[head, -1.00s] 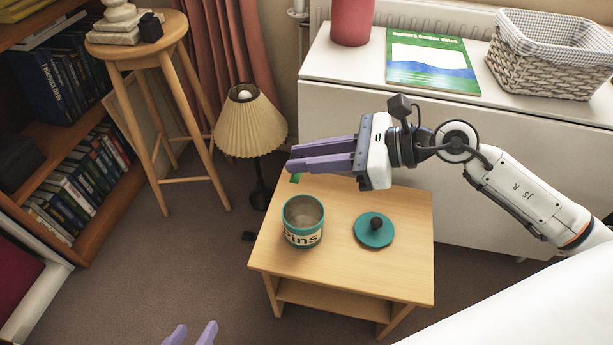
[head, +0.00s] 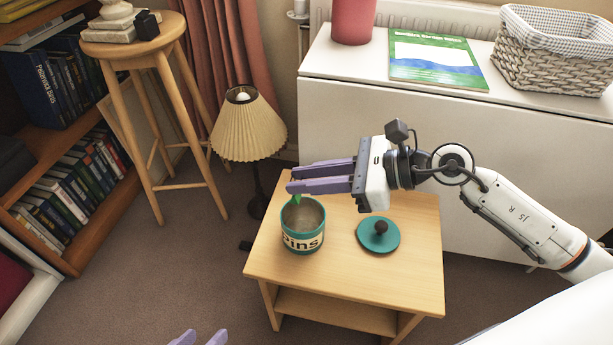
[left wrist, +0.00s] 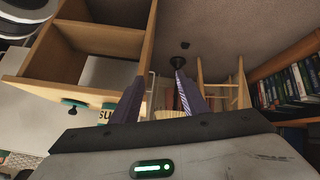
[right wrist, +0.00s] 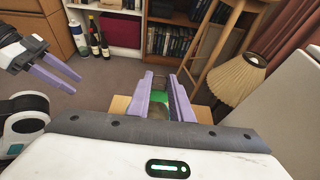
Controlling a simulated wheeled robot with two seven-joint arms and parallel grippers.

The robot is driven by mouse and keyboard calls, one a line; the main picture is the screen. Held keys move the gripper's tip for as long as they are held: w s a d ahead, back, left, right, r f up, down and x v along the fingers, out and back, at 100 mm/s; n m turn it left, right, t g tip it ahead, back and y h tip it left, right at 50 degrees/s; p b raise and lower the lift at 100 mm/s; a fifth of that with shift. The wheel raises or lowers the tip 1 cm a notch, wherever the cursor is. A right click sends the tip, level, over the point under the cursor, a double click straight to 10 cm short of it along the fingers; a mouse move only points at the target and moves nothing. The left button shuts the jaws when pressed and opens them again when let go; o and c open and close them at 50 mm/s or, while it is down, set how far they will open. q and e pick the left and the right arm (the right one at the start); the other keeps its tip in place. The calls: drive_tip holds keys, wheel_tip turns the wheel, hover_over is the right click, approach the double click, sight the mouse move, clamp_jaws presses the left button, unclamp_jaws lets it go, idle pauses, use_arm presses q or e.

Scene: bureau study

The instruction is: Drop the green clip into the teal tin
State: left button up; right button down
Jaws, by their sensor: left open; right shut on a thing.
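The teal tin (head: 303,240), with a cream label reading "Pins", stands open and upright on the small wooden table. Its teal lid (head: 378,234) with a dark knob lies to its right. My right gripper (head: 290,180) is above the tin's back rim, shut on the green clip (head: 297,199), which hangs below the fingertips over the tin's mouth. The clip also shows between the fingers in the right wrist view (right wrist: 158,98). My left gripper (head: 199,338) is open and empty at the bottom edge of the head view, apart from the table.
The small wooden table (head: 340,278) has bare top in front of the tin and lid. A lamp (head: 248,128) stands behind left, near a wooden stool (head: 160,100). A white cabinet (head: 430,130) behind holds a green book (head: 436,62) and a basket (head: 552,60).

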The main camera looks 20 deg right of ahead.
drive_tip(key=c, duration=1.5)
unclamp_jaws()
use_arm(q)
drive_tip(key=shift+s+a+f+y+p, duration=0.15)
drive_tip(key=shift+a+y+p, duration=0.25)
drive_tip(key=shift+p, duration=0.35)
use_arm(e)
drive_tip(key=shift+v, duration=5.2)
